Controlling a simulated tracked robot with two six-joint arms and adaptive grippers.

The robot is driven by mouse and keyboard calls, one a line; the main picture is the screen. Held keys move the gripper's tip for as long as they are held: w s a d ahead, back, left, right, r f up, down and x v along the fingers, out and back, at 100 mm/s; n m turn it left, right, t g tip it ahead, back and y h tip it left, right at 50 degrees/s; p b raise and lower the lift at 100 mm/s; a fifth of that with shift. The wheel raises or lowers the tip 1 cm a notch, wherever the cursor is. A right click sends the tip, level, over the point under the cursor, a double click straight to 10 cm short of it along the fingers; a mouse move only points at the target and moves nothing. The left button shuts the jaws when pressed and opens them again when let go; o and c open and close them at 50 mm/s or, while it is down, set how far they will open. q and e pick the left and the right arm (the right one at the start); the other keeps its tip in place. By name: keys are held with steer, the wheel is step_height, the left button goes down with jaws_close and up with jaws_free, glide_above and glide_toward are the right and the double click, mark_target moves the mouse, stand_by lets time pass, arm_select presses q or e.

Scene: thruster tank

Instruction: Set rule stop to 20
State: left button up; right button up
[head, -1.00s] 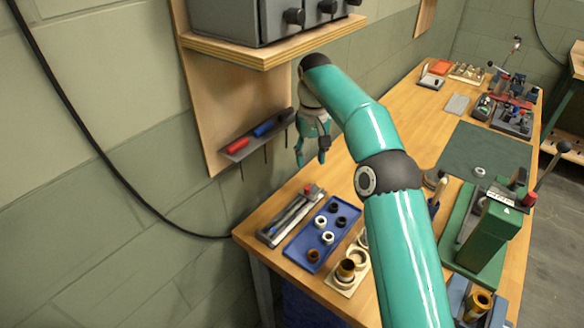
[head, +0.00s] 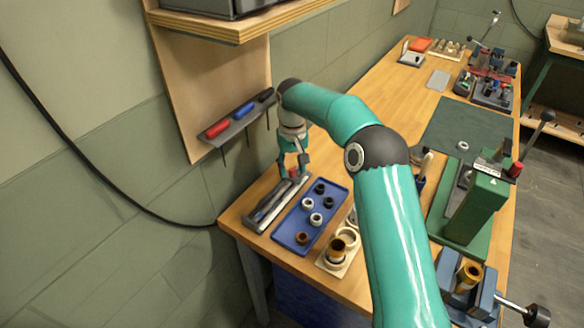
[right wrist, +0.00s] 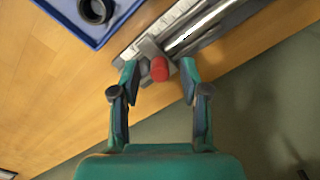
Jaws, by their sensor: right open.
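The rule (head: 272,208) is a long metal bar assembly lying at the left end of the bench, beside the blue tray. Its stop has a red knob (right wrist: 160,69), which shows in the right wrist view near the rule's end. My right gripper (head: 294,166) is above the far end of the rule in the head view. It is open, with its fingertips on either side of the red knob in the right wrist view and no clear contact. The scale marks on the rule are too small to read. My left gripper is not in view.
The blue tray (head: 281,237) with several rings lies right of the rule. A wooden holder (head: 333,264) and a green press (head: 466,215) stand further right. A wall rack with screwdrivers (head: 235,124) hangs just left of my right gripper.

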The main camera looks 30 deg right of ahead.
steer(key=shift+f, duration=0.15)
steer(key=shift+c, duration=0.3)
jaws_close()
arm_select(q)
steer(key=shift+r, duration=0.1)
arm_select(e)
steer(key=d+p, duration=0.1)
steer(key=w+d+p, duration=0.1)
steer(key=shift+d, duration=0.4)
steer(key=shift+w, duration=0.15)
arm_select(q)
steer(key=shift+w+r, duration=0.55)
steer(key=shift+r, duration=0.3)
arm_select(e)
steer(key=shift+o, duration=0.3)
jaws_free()
